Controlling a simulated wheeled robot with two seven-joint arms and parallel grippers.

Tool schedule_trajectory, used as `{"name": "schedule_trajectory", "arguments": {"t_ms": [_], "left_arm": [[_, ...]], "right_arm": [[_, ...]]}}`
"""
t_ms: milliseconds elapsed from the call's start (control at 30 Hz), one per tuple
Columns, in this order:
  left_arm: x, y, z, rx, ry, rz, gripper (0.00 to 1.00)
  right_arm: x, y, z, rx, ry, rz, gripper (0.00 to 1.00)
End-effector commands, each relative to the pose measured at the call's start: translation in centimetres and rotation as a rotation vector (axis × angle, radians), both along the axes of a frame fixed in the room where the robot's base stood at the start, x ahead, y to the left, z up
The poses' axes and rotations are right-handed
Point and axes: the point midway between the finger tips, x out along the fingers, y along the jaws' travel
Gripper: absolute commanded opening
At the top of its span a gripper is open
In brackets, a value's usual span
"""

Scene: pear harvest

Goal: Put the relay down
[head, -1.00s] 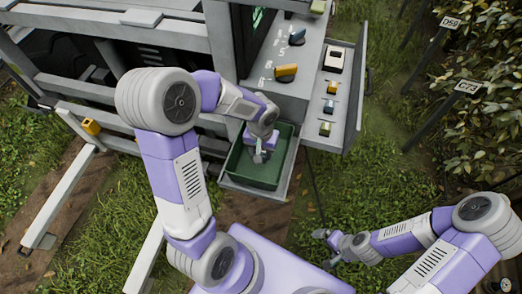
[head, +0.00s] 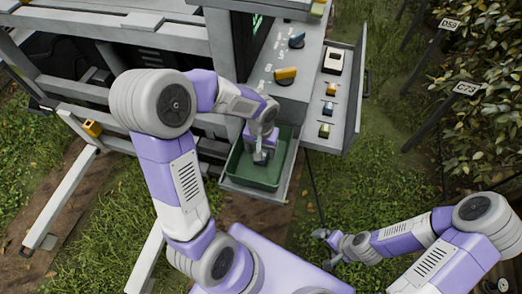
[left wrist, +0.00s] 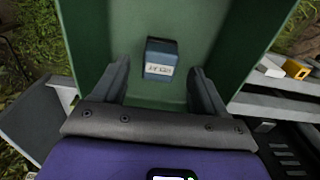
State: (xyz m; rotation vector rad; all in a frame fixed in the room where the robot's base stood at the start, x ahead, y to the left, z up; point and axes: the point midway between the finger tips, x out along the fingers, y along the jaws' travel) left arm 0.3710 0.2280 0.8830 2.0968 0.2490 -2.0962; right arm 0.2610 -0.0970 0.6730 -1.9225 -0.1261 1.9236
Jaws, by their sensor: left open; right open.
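A small blue block with a white printed label, which I take to be the relay (left wrist: 160,59), lies on the floor of a green bin in the left wrist view. My left gripper (left wrist: 158,85) is open, its two fingers apart on either side of the block, with gaps visible. The green bin (head: 240,174) stands on a grey tray in the head view, and my left gripper (head: 261,156) points down into it. The block is hidden there. My right gripper (head: 322,234) is open and empty over the grass, far from the bin.
A grey panel with an orange knob (head: 286,75) and a blue knob (head: 296,40) stands behind the bin. Beside it, an open drawer (head: 312,131) holds several small coloured blocks and a white-faced device (head: 333,62). Leafy plants with signs (head: 466,88) stand at right.

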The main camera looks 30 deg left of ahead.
Motion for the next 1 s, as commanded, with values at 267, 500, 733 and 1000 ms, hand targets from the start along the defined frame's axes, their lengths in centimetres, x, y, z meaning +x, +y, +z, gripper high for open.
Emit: {"name": "schedule_trajectory", "arguments": {"t_ms": [267, 500, 733, 1000], "left_arm": [[0.0, 0.0, 6.9, 0.0, -0.003, 0.0, 0.72], [0.0, 0.0, 9.8, -0.001, -0.001, -0.001, 0.72], [0.0, 0.0, 10.2, -0.001, 0.001, -0.001, 0.72], [0.0, 0.0, 10.2, -0.001, 0.001, 0.0, 0.72]], "right_arm": [[0.0, 0.0, 2.1, 0.0, 0.0, 0.0, 1.0], [0.0, 0.0, 2.7, 0.0, 0.0, 0.0, 1.0], [0.0, 0.0, 2.8, 0.0, 0.0, 0.0, 1.0], [0.0, 0.0, 2.8, 0.0, 0.0, 0.0, 1.0]]}}
